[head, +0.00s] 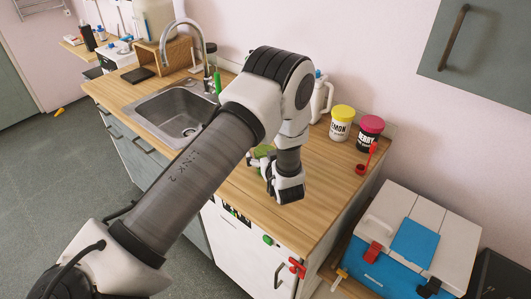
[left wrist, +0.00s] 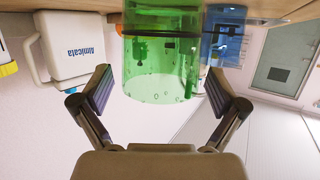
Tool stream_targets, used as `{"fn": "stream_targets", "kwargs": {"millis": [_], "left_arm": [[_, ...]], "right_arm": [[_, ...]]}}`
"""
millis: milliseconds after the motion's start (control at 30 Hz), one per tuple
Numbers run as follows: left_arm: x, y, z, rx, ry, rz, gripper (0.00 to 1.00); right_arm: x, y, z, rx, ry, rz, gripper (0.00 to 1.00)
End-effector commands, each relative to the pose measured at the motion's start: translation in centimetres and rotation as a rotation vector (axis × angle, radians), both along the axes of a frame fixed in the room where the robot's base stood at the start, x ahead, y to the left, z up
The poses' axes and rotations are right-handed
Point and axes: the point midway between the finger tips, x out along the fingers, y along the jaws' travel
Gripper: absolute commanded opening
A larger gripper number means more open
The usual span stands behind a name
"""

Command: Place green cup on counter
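The green cup (left wrist: 160,65) is see-through and stands between the fingers of my left gripper (left wrist: 157,88) in the left wrist view, which looks upside down. The fingers are spread on either side of it, with a narrow gap at the left and little or none at the right. In the head view, a piece of the green cup (head: 262,150) shows behind my left gripper (head: 273,178), low over the wooden counter (head: 235,198). The cup's base is out of frame, so its contact with the counter cannot be told. My right gripper is not in view.
A see-through blue vessel (left wrist: 222,42) is behind the green cup. A white jug (left wrist: 72,45), a yellow-lidded jar (head: 342,122) and a pink-lidded jar (head: 368,132) stand at the counter's back. The sink (head: 178,108) is left; a blue-and-white cooler (head: 412,242) is right.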

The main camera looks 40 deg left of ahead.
Motion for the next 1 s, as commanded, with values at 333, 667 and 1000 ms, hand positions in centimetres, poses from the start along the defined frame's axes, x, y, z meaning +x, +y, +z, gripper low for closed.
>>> {"fn": "stream_targets", "kwargs": {"millis": [333,667,1000], "left_arm": [[-0.5,-0.8,0.9,0.001,0.002,-0.004,0.97],[-5.4,-6.9,3.6,0.003,0.003,-0.007,0.97],[-7.2,-9.0,3.9,0.000,0.000,0.000,0.97]], "right_arm": [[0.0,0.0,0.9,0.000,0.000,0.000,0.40],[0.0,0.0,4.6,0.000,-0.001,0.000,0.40],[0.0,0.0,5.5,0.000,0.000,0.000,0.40]]}}
